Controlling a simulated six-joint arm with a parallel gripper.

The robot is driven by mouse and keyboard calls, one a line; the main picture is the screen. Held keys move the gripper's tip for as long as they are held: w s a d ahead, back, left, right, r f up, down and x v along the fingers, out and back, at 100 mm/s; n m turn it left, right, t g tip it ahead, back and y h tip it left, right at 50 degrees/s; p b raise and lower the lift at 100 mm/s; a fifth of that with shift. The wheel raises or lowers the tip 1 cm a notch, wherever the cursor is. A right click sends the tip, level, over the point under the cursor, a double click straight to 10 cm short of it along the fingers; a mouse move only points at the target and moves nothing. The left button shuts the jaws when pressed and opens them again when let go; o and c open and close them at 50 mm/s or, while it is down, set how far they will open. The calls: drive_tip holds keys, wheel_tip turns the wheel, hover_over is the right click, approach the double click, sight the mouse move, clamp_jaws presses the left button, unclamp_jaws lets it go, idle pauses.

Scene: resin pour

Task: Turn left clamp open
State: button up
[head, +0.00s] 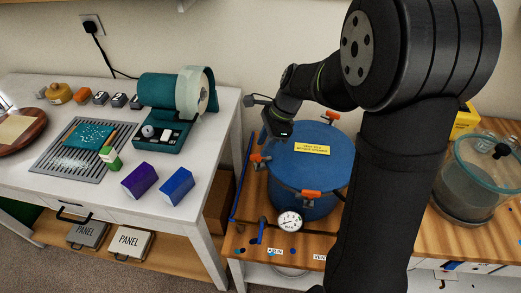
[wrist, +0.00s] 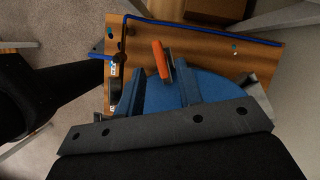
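The blue pot (head: 300,170) has a flat round lid with orange-handled clamps at its rim. The left clamp (head: 260,159) sits on the lid's left edge. The back clamp (head: 331,116) and the front clamp (head: 310,195) also show. My gripper (head: 282,136) is above the lid's left rear part, behind and a little right of the left clamp. In the wrist view, my gripper (wrist: 158,84) is open, with its two fingers apart over the blue lid (wrist: 208,88). One orange clamp handle (wrist: 160,58) stands just ahead, between the fingertip lines. I see no contact.
A pressure gauge (head: 290,221) stands at the pot's front. A blue tube (head: 243,180) runs along the wooden bench's left edge. A clear glass vessel (head: 480,175) stands at right. The white table (head: 55,185) at left holds a teal tape dispenser (head: 165,105) and small boxes.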

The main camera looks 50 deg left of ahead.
drive_tip(key=shift+x, duration=1.6)
clamp_jaws()
